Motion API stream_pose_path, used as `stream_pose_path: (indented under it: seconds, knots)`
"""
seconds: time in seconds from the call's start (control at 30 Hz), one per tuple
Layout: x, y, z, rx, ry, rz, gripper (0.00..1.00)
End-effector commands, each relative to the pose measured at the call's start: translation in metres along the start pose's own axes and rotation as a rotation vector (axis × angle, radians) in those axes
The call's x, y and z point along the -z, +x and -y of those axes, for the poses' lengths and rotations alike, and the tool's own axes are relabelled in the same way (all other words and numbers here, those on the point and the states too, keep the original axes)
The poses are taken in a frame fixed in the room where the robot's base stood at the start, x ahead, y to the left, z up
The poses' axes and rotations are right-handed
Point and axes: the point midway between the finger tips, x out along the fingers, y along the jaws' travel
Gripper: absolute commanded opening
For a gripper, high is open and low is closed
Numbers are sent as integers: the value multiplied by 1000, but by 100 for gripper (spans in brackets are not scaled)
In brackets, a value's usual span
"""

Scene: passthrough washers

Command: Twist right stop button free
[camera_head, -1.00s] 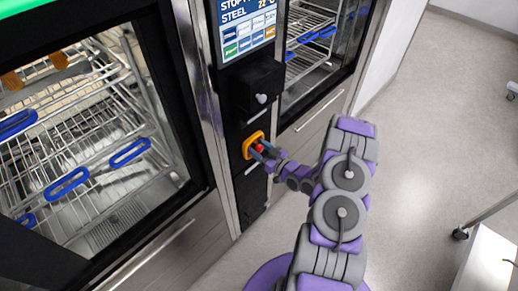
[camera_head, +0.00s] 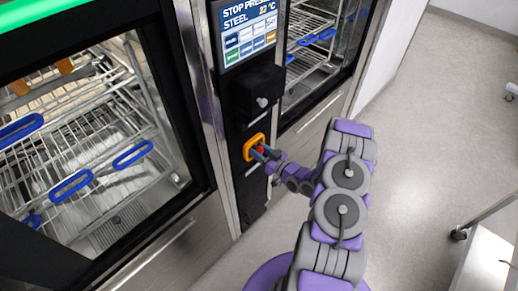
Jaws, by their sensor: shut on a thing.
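The red stop button (camera_head: 260,149) sits in an orange-yellow surround (camera_head: 249,147) on the black panel between the two washer doors. My gripper (camera_head: 262,152) is at the button, with its fingers on either side of the red cap, shut on it. The fingers hide part of the cap, and I cannot tell how far it is turned.
A screen (camera_head: 246,32) and a black box with a grey knob (camera_head: 261,101) are above the button. Washer chambers with wire racks (camera_head: 75,150) are left and right behind glass. A wheeled trolley (camera_head: 488,262) stands at lower right. The floor (camera_head: 430,140) between is clear.

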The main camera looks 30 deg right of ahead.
Motion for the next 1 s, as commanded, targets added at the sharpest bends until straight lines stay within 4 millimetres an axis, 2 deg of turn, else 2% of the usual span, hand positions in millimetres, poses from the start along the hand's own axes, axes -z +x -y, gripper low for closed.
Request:
stream_pose_path:
  seconds: [0.5, 1.0]
  knots:
    - [2, 0, -4, -4, 336, -4, 13]
    - [2, 0, -5, -5, 423, -6, 13]
